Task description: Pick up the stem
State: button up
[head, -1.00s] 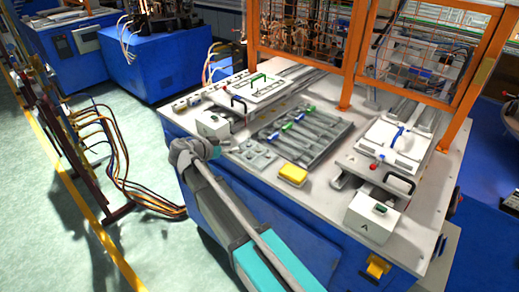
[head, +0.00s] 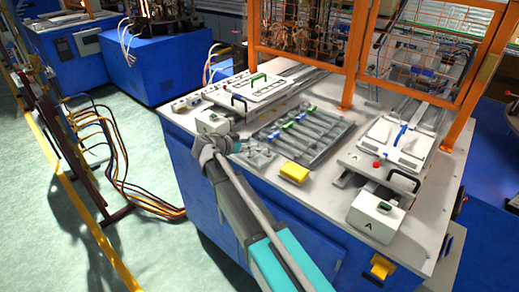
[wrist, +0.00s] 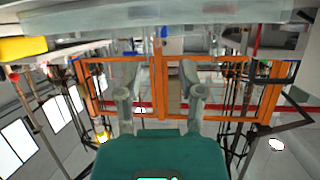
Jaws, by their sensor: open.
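I cannot single out one stem for certain. A grey rack (head: 305,138) on the white tabletop holds several long pieces in rows, with green and blue parts at their far ends. A small grey holder (head: 257,156) stands at its near left. My gripper (head: 237,147) is at the left of this holder, near the table's front edge; its fingers are too small to make out in the head view. In the wrist view, my gripper (wrist: 157,82) has its two fingers apart with nothing visible between them. Blurred, glassy upright shapes show beyond the fingertips.
A yellow block (head: 294,172) lies right of the holder; it also shows in the wrist view (wrist: 22,48). White control boxes (head: 376,216) and (head: 212,121) stand at both sides. An orange guard frame (head: 352,60) rises behind the rack.

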jog(key=shift+b+x, duration=0.8)
jog(key=shift+x, duration=1.85)
jog(key=shift+d+r, duration=0.1)
jog(key=shift+r, duration=0.1)
grip_shut()
